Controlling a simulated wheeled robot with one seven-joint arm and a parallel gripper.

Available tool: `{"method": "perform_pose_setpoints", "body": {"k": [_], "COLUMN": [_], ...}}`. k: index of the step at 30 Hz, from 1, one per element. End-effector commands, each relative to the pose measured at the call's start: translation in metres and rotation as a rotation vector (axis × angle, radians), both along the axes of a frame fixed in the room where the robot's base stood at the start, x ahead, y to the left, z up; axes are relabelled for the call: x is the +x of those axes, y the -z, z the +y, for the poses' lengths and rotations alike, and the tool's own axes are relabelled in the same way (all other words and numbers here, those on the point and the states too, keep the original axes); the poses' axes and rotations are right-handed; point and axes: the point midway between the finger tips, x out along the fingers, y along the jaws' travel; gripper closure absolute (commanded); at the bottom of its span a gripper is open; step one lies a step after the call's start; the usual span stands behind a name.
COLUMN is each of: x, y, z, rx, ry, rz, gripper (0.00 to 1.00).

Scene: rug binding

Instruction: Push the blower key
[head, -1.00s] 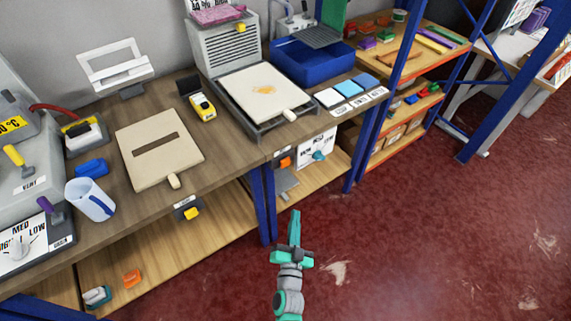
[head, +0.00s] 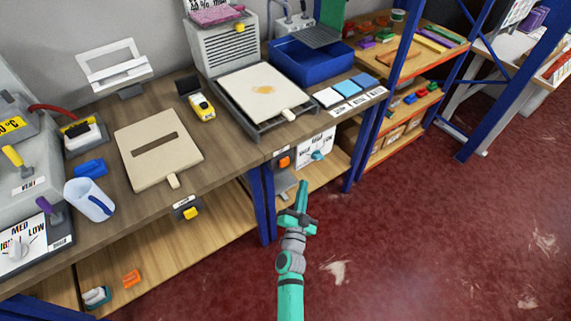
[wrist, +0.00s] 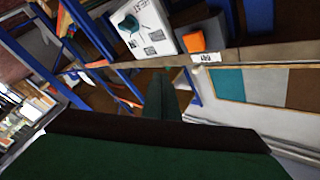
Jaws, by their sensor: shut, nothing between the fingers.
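No label reading "blower" is legible, so I cannot tell which key is the blower key. White, light blue and blue flat keys (head: 348,88) sit in a row at the bench's right front, with small labels before them. Below the bench edge is an orange key (head: 285,162), also in the wrist view on a grey box (wrist: 194,40). Beside it stands a white panel (head: 315,146) with a teal knob (head: 318,155). My gripper (head: 302,186) is shut and empty, in front of the lower shelf by the grey plate. In the wrist view its green fingers (wrist: 165,85) point towards the bench edge.
The bench (head: 225,150) edge runs above the lower shelf. Blue posts (head: 268,205) stand left of my gripper, with another further right. A yellow key (head: 191,213) hangs under the edge to the left. The red floor (head: 430,240) at right is clear.

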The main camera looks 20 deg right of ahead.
Motion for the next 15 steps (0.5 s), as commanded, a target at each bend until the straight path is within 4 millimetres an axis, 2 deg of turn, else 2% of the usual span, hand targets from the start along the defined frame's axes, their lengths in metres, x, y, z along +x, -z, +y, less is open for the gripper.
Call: {"method": "perform_pose_setpoints", "body": {"k": [15], "x": [0.059], "y": [-0.001], "z": [0.020], "rx": [0.000], "ry": [0.000], "rz": [0.000], "gripper": [1.00]}}
